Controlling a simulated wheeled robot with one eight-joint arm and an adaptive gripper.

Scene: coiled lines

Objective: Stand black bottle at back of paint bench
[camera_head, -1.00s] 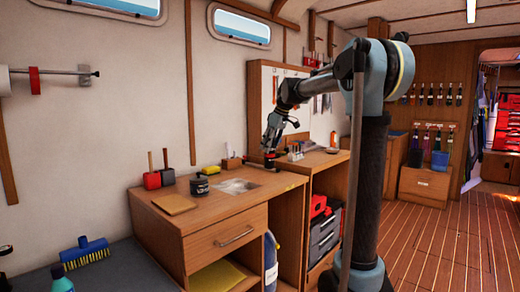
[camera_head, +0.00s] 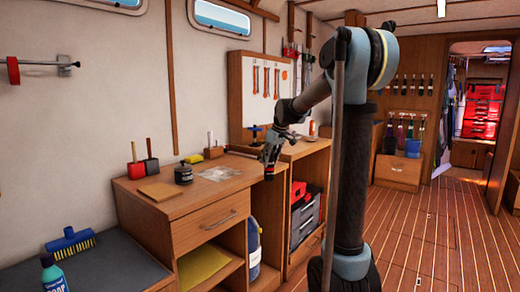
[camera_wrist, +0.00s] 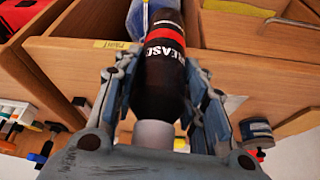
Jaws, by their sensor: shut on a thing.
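My gripper (camera_head: 270,160) is shut on the black bottle (camera_wrist: 165,75), which has a red band and the word GREASE. The wrist view shows the bottle between both fingers (camera_wrist: 160,105), its grey cap (camera_wrist: 155,133) towards the palm. In the head view the bottle is small and dark at the fingertips (camera_head: 268,175). It is by the right front edge of the paint bench (camera_head: 205,211), which has a drawer; I cannot tell its exact height. A paint label (camera_wrist: 113,44) shows on the bench edge in the wrist view.
A blue jug (camera_head: 254,248) stands below. The floor (camera_head: 430,235) is clear.

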